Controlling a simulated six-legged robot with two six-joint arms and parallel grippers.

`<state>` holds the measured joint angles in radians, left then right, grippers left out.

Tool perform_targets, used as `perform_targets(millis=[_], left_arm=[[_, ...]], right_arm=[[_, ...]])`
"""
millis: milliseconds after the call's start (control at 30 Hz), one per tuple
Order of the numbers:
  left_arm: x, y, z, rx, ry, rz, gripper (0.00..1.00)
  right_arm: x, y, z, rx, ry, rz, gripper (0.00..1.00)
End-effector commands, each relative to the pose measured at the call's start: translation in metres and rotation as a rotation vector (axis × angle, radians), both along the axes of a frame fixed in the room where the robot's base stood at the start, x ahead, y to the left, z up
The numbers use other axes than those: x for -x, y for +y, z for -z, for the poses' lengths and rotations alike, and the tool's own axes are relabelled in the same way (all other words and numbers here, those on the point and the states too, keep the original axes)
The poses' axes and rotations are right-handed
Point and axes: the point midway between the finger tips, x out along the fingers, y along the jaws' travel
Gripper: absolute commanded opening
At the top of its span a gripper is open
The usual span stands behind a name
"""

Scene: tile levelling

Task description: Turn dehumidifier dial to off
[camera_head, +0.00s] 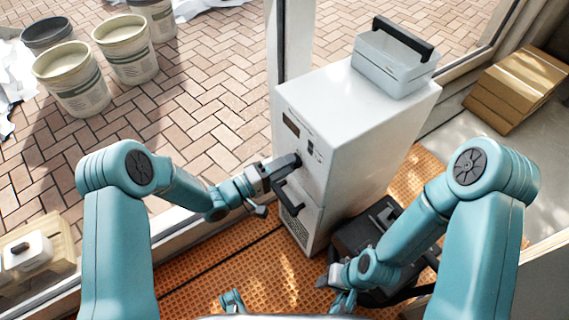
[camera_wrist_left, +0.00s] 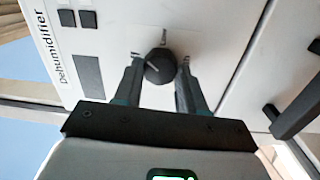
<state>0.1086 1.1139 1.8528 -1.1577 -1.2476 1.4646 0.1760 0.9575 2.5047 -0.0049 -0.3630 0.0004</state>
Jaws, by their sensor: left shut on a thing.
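The white dehumidifier (camera_head: 345,125) stands upright in the head view, its front panel facing left. In the left wrist view its label reads sideways, and the round black dial (camera_wrist_left: 160,67) sits between the fingertips of my left gripper (camera_wrist_left: 160,78). The gripper is shut on the dial. The dial's pale pointer line aims left and slightly up in that view, toward the left one of the marks around it. In the head view my left gripper (camera_head: 287,168) reaches the panel from the left and covers the dial. My right gripper (camera_head: 342,275) hangs low near the machine's base; its jaw state is unclear.
A dark handle (camera_head: 290,198) juts from the front below the dial. A black case (camera_head: 375,240) lies on the orange mat (camera_head: 215,275) beside the machine. Several buckets (camera_head: 72,80) stand on the paving outside.

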Motion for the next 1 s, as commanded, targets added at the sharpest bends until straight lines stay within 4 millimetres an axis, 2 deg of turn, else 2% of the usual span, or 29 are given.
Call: perform_targets(millis=[500, 1000], left_arm=[[0.000, 0.000, 0.000, 0.253, 0.379, -0.002, 0.10], [0.000, 0.000, 0.001, 0.375, 0.559, -0.003, 0.10]], right_arm=[[0.000, 0.000, -0.010, 0.000, 0.000, 0.000, 0.43], [0.000, 0.000, -0.013, 0.000, 0.000, 0.000, 0.43]])
